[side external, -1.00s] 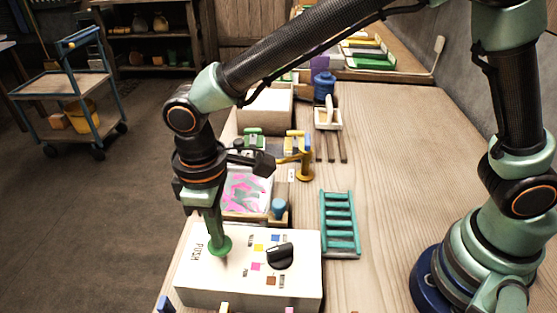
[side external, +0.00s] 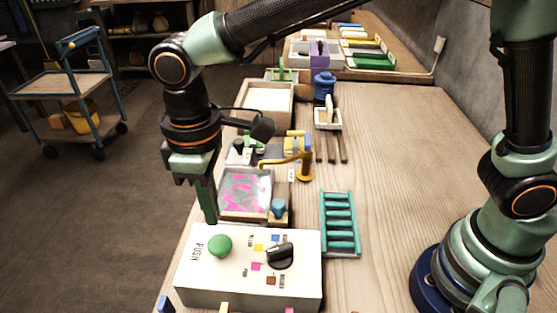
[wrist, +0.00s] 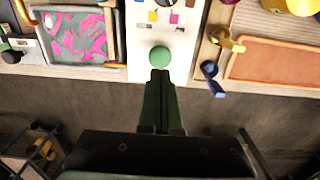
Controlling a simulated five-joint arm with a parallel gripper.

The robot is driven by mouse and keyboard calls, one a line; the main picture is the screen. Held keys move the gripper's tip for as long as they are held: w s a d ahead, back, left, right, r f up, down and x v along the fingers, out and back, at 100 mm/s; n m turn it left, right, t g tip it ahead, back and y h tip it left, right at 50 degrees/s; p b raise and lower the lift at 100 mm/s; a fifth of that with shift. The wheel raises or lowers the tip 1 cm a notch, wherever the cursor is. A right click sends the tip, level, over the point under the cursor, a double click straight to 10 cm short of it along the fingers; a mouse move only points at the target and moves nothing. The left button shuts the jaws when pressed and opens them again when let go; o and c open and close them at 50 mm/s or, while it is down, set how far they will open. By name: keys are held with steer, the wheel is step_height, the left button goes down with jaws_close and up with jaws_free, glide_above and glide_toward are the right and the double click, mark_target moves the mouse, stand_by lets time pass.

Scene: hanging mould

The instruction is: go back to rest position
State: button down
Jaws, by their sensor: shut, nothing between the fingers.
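My gripper (side external: 209,205) is shut and empty, fingers pointing down, just behind and left of the white box in the side view. In the wrist view my gripper (wrist: 160,82) shows its closed green fingers over the bench's edge, apart from the green button. The white box (side external: 200,283) has a green push button (side external: 220,245) and a black knob (side external: 280,256) with coloured squares around it. The green button (wrist: 160,57) also shows in the wrist view, just beyond my fingertips.
A tray with a pink and grey pattern (side external: 246,192) lies behind the box, near my gripper. A brass tap-like arm (side external: 304,167) and a teal rack (side external: 340,225) stand to the right. The bench is clear further right. A trolley (side external: 65,90) stands on the floor at left.

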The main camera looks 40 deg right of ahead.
steer(key=shift+r, duration=0.3)
steer(key=w+d+r+m+t+y, duration=0.1)
steer(key=d+r+m, duration=0.15)
steer(key=d, duration=0.55)
steer(key=w+d+r+m+t, duration=0.15)
steer(key=d+r, duration=0.25)
steer(key=d, duration=0.4)
steer(key=s+d+m+t+h, duration=0.1)
steer(key=s+d+m+t, duration=0.2)
steer(key=d, duration=1.1)
steer(key=shift+s+m, duration=1)
steer(key=shift+s, duration=0.25)
